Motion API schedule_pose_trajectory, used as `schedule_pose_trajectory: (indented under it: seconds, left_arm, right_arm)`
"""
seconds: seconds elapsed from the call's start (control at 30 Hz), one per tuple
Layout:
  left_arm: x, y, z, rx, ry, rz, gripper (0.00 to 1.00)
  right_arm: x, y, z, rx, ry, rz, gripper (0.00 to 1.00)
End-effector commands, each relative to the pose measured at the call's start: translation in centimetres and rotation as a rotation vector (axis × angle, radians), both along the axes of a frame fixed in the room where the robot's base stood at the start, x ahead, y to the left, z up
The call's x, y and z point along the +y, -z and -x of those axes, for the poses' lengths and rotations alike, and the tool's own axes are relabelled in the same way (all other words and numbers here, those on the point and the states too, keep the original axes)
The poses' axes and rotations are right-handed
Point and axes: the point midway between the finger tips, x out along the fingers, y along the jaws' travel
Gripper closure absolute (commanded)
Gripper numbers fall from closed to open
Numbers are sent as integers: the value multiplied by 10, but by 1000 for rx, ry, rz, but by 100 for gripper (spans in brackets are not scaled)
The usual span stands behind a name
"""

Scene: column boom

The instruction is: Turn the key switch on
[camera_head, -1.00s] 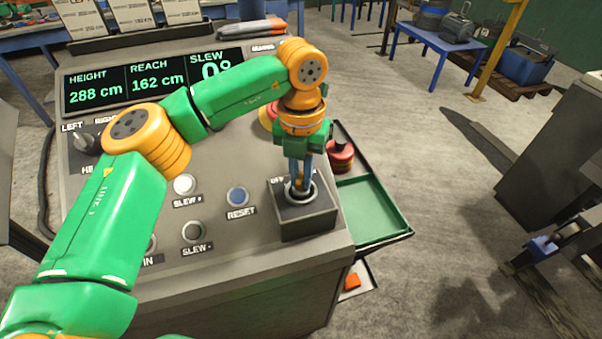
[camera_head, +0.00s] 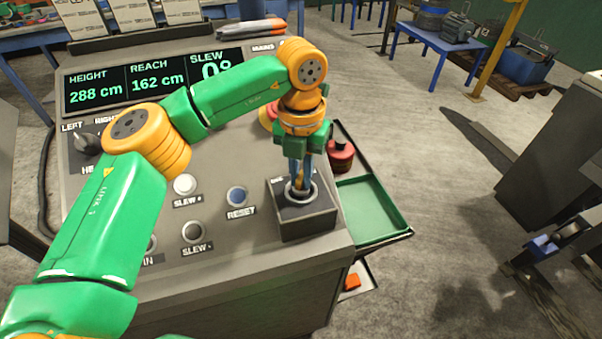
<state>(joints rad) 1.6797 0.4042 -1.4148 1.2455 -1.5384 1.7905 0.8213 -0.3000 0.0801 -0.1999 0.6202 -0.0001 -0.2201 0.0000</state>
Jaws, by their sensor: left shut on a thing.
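The key switch (camera_head: 305,218) is a dark box with a round metal ring on top, at the right front of the grey control console (camera_head: 330,262). My left gripper (camera_head: 299,186) points straight down over the ring, shut on the key, which is mostly hidden between the fingers. The fingertips sit at the ring. The gripper and wrist cover most of the switch's labels. My right gripper is not in view.
A display (camera_head: 155,78) reads height 288 cm, reach 162 cm. A white button (camera_head: 185,185), a blue reset button (camera_head: 237,196) and a dark slew button (camera_head: 193,231) lie left of the switch. A green tray (camera_head: 370,210) is attached at the right.

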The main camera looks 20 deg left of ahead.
Motion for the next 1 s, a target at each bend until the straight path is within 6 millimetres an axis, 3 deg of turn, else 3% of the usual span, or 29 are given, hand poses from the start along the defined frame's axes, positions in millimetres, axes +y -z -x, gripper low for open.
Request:
schedule_pose_trajectory:
  seconds: [0.53, 0.57, 0.67, 1.0]
  left_arm:
    - [0, 1, 1, 4, 1, -1, 100]
    - [0, 1, 1, 4, 1, -1, 82]
    - [0, 1, 1, 3, 1, -1, 55]
    - [0, -4, 0, 0, 0, 0, 53]
  right_arm:
    - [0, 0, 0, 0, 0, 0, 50]
    - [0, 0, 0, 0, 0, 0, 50]
    - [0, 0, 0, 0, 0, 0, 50]
    - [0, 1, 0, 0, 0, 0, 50]
